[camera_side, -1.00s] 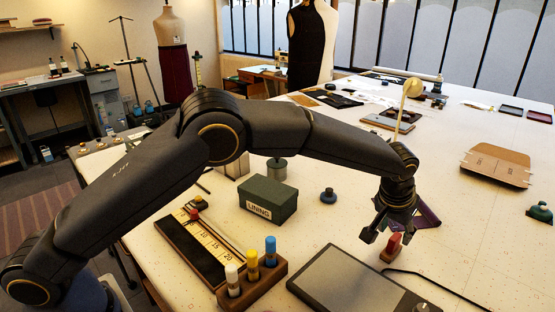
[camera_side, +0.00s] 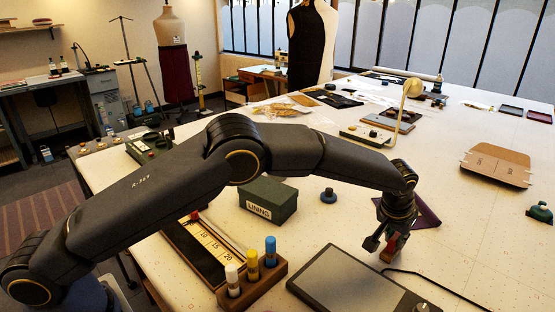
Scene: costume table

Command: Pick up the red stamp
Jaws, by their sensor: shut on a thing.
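The red stamp (camera_side: 388,254) stands on the white table (camera_side: 330,222) near the back right corner of a dark tablet. My gripper (camera_side: 381,246) points down over it, with its fingers on either side of the stamp. The gripper is shut on the stamp, and the fingers hide part of it. The stamp looks upright and at or very near the table surface; any gap below it is too small to tell.
The dark tablet (camera_side: 355,284) lies just in front, with a black cable (camera_side: 440,279) running right. A wooden rack of markers (camera_side: 262,287) and a green LINING box (camera_side: 269,200) are left. A blue-green stamp (camera_side: 328,195) stands behind. Dark purple cloth (camera_side: 424,215) lies beside my gripper.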

